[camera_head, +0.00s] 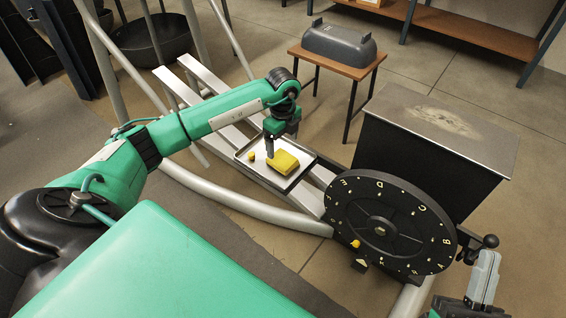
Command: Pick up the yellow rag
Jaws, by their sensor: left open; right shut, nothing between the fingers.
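The yellow rag (283,166), a folded block-like bundle, lies on a shallow metal tray (283,188). My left gripper (270,153) points down over the tray, at the rag's upper left side. It is open, with nothing visible between its fingers; whether a finger touches the rag cannot be told. My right gripper (484,278) is at the lower right corner, partly cut off by the frame edge, shut and away from the tray.
A small yellow ball-like piece (251,156) lies on the tray's left part. The tray rests on metal rails (222,128). A black lettered dial (388,222) and a dark box (433,150) stand to the right. A small table (339,63) holds a grey tub (339,43) behind.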

